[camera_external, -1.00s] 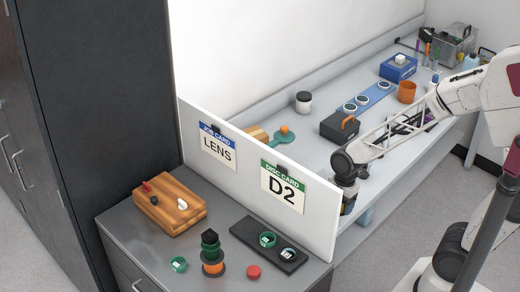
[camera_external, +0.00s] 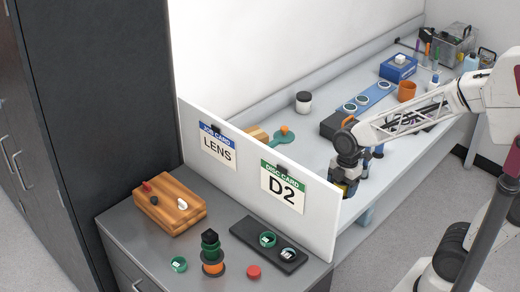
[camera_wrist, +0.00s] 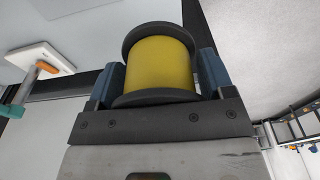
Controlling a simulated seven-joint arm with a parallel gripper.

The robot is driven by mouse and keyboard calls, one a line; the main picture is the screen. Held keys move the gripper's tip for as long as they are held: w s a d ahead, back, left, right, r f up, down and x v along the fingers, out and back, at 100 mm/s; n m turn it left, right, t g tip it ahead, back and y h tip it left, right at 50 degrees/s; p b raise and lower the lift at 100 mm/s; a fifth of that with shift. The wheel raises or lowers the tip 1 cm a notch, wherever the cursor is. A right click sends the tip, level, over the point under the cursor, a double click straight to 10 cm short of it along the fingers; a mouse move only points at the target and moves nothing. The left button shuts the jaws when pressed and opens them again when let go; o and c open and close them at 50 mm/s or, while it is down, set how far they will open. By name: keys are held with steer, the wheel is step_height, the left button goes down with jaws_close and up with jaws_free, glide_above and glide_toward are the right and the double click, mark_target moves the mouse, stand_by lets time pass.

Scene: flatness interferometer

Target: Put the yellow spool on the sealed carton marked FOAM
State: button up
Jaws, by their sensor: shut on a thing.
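The yellow spool (camera_wrist: 160,65), with dark flanges, sits between the two blue fingers of my gripper (camera_wrist: 160,78) in the wrist view. The gripper is shut on it. In the external view my gripper (camera_external: 345,188) hangs at the front edge of the long bench, just right of the white partition, with a little yellow showing at it. No carton with a readable FOAM mark shows in either view.
The white partition (camera_external: 322,215) with LENS and D2 cards stands left of my gripper. A dark box (camera_external: 331,124) is partly hidden behind my arm. A blue box (camera_external: 398,68) and orange cup (camera_external: 407,91) stand farther back. A wooden block (camera_external: 170,205) sits on the grey cabinet.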

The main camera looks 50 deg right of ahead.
step_height(320, 180, up, 11)
steer(key=shift+f, duration=0.15)
steer(key=shift+w+r, duration=0.2)
steer(key=shift+r, duration=0.05)
steer(key=w+r+n, duration=0.1)
steer(key=w+r, duration=0.1)
steer(key=w, duration=1)
steer(key=w+r, duration=0.2)
steer(key=w, duration=0.9)
steer(key=n, duration=0.1)
glide_above(248, 129)
steer(key=s+a, duration=0.3)
step_height(248, 129, down, 4)
steer(key=shift+s+f, duration=0.2)
steer(key=shift+f, duration=2.4)
steer(key=shift+f, duration=0.1)
steer(key=shift+f, duration=2.4)
steer(key=shift+f, duration=0.15)
steer(key=shift+f, duration=2.35)
